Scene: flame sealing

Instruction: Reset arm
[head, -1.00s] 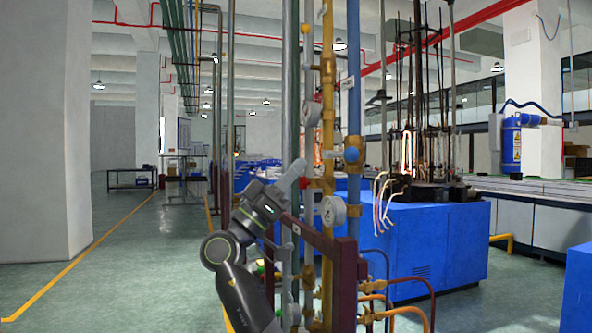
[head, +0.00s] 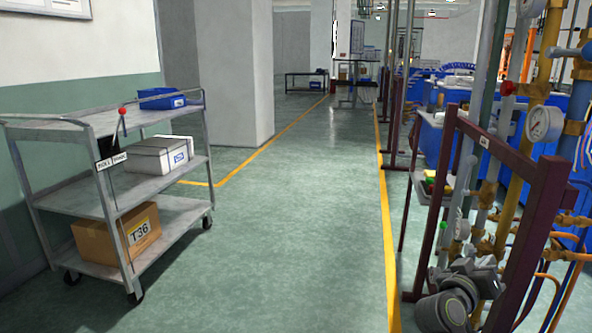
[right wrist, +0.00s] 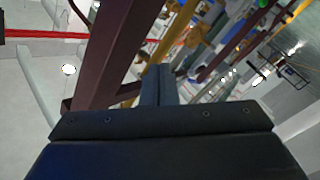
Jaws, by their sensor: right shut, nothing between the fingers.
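My right gripper (head: 474,262) is low at the lower right of the head view, beside the pipe rack. Its fingers are shut and empty, and they show as a narrow dark piece in the right wrist view (right wrist: 158,85). The maroon rack frame (head: 444,200) stands close around and behind my right arm. It also crosses the right wrist view (right wrist: 112,50). A pressure gauge (head: 541,123) and a red knob (head: 508,88) sit on the pipes above the arm. I cannot tell whether the arm touches the rack. My left gripper is not in view.
A grey three-shelf trolley (head: 85,194) stands at the left. It carries a blue bin (head: 160,101), a white box (head: 158,155) and a cardboard box (head: 117,234). The green floor (head: 290,240) between trolley and rack is clear. A yellow line (head: 385,210) runs beside the rack.

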